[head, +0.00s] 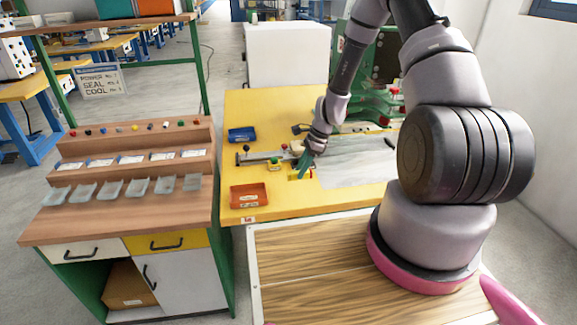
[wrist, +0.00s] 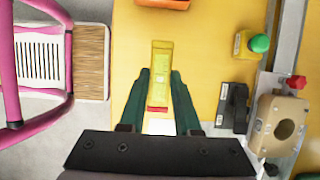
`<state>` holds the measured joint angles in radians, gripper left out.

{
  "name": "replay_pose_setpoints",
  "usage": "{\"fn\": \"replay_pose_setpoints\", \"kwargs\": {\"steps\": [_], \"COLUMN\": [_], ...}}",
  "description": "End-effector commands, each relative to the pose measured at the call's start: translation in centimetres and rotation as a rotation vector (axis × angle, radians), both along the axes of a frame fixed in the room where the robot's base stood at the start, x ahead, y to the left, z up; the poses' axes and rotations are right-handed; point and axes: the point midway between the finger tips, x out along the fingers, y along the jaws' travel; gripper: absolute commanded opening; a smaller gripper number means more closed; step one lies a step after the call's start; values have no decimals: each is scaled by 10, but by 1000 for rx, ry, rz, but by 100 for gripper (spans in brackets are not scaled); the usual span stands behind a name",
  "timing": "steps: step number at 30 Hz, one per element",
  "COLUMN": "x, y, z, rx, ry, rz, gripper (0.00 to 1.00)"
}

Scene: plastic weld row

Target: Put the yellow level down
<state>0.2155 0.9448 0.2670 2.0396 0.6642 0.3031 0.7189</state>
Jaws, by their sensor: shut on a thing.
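The yellow level (wrist: 161,62) is a slim yellow bar with a red end, seen in the wrist view between my gripper's green fingers. My gripper (wrist: 160,80) is shut on it. In the head view my gripper (head: 304,166) is low over the yellow table (head: 275,105), and a bit of the yellow level (head: 296,177) shows beside the fingers. The level looks flat and close to the tabletop; I cannot tell whether it touches.
An orange tray (head: 249,195) is left of my gripper, a blue tray (head: 241,134) farther back. A grey sheet (head: 355,160) lies to the right. Bare tabletop surrounds the level's far end.

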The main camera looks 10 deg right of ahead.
Motion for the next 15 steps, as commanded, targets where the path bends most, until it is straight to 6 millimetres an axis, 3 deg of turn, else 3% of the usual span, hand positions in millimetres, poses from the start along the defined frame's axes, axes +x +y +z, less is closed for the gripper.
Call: {"fn": "replay_pose_setpoints", "kwargs": {"steps": [15], "x": [0], "y": [1], "z": [-59], "rx": [2], "ry": [-1], "rz": [2], "gripper": [0]}}
